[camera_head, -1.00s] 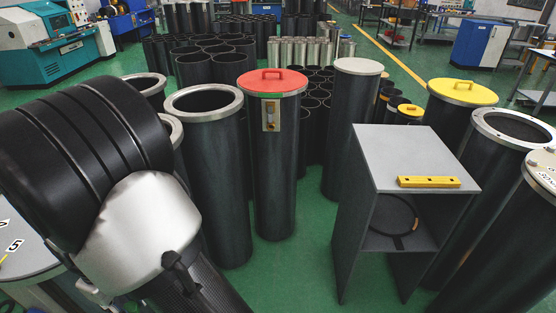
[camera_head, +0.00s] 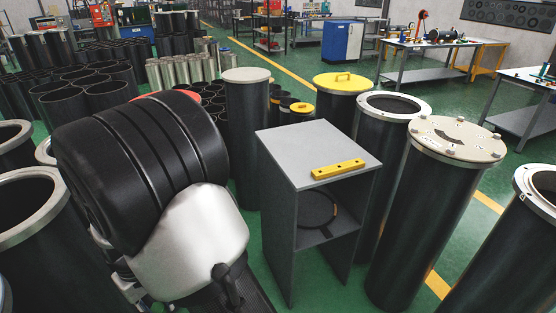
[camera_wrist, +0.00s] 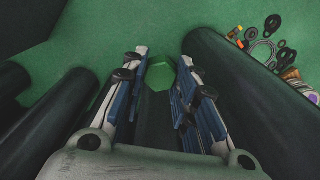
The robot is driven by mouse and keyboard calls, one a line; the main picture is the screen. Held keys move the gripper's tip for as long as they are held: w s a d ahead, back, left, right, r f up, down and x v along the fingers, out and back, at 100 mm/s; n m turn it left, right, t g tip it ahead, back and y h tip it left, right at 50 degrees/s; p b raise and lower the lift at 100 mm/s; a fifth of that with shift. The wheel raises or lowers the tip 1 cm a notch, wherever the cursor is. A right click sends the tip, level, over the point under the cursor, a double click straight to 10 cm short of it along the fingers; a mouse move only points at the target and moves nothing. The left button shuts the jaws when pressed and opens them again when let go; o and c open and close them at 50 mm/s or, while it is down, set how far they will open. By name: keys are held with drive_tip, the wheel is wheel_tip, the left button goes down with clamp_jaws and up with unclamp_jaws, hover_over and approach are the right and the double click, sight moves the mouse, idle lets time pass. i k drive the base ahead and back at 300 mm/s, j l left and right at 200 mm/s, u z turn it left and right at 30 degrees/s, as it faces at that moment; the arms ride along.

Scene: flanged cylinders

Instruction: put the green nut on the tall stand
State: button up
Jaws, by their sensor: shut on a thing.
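My gripper (camera_wrist: 160,62) is shut on the green nut (camera_wrist: 160,76), a six-sided piece held between the fingertips in the wrist view. Dark cylinder walls and green floor show below and around it. In the head view my arm hides the gripper and the nut. A tall grey stand (camera_head: 292,142) with a flat square top and an open front is right of my arm. A yellow bar (camera_head: 338,169) lies on its top. A dark ring (camera_head: 318,209) is on its inner shelf. I cannot tell for sure that this is the task's tall stand.
Black flanged cylinders stand close around: one with a beige bolted lid (camera_head: 458,138), one with a yellow lid (camera_head: 343,82), one with a pale lid (camera_head: 247,75). An open cylinder (camera_head: 38,210) is at left. Loose rings and small parts (camera_wrist: 265,45) lie on the floor.

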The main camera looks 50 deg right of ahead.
sight(298, 160)
drive_tip(key=z, duration=0.45)
drive_tip(key=i+j+z, duration=0.1)
drive_tip(key=z, duration=0.4)
drive_tip(key=j+z, duration=0.2)
drive_tip(key=z, duration=0.25)
drive_tip(key=j+z, duration=0.1)
drive_tip(key=z, duration=0.35)
drive_tip(key=j+z, duration=0.1)
drive_tip(key=j, duration=0.95)
